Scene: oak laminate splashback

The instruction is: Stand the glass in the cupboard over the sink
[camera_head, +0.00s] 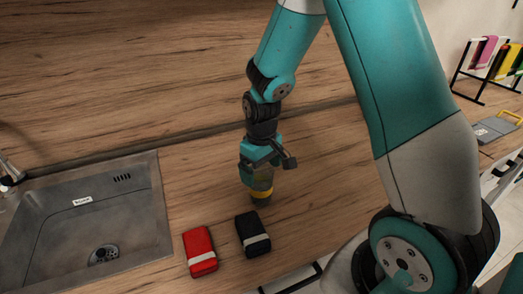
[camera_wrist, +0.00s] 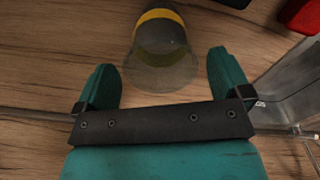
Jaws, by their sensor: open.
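The glass (camera_head: 263,184) is see-through with a yellow band low on it, and it stands on the wooden worktop right of the sink. My gripper (camera_head: 254,170) is over it, pointing down, and hides part of its upper side. In the wrist view the glass (camera_wrist: 160,45) shows its wide rim towards me, between and just beyond the teal fingers of my gripper (camera_wrist: 162,66). The fingers are open, with a gap on each side of the glass. The cupboard is not in view.
A steel sink (camera_head: 140,215) with a drain and tap is at the left. A red pouch-like item (camera_head: 201,250) and a black one (camera_head: 253,234), each with a pale band, lie in front of the glass. A rack (camera_head: 487,65) with coloured cloths stands at the far right.

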